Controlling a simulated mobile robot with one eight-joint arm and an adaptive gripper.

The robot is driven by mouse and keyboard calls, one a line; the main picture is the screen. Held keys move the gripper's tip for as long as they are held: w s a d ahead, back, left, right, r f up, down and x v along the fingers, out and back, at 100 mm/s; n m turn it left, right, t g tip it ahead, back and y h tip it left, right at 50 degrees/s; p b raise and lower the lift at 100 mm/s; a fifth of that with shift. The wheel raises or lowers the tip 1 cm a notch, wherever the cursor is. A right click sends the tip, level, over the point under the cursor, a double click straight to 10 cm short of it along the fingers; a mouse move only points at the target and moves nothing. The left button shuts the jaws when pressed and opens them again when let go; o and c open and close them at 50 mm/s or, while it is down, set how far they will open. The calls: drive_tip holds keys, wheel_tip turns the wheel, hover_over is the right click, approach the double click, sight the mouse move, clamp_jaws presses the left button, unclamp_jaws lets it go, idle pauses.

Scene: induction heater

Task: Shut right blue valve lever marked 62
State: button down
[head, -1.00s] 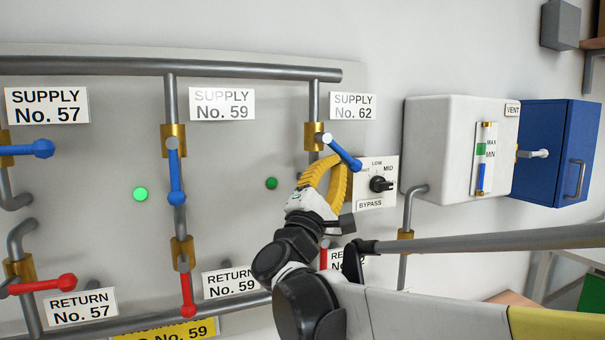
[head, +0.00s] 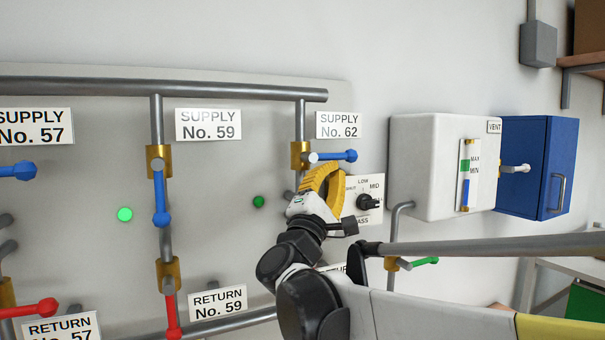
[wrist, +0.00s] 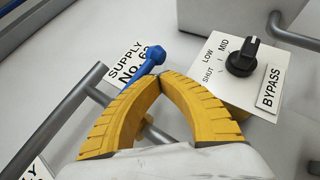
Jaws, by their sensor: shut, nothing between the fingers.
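The blue valve lever under the No. 62 supply label (head: 338,156) points right, about level, from its brass valve body (head: 299,155). In the wrist view the blue lever (wrist: 152,60) shows just beyond my fingertips. The SUPPLY No. 62 label (head: 339,124) is above and right of the valve. My gripper (head: 334,168) has yellow fingers, closed tip to tip with nothing between them. Its tips (wrist: 158,78) are just below the lever; whether they touch it I cannot tell.
A bypass dial (head: 369,202) is close on the right of my gripper. The blue No. 59 lever (head: 160,198) hangs down to the left. A white tank (head: 430,165) and a blue cabinet (head: 535,165) are farther right. Pipes run across the panel.

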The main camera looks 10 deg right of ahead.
idle(0.5)
drive_tip(key=s+d+f+b, duration=0.1)
drive_tip(key=s+f+b, duration=0.3)
drive_tip(key=f, duration=0.8)
drive_tip(key=shift+s+d+b, duration=0.15)
drive_tip(key=shift+s+b, duration=0.15)
drive_tip(key=shift+s, duration=0.05)
drive_tip(key=shift+f, duration=0.15)
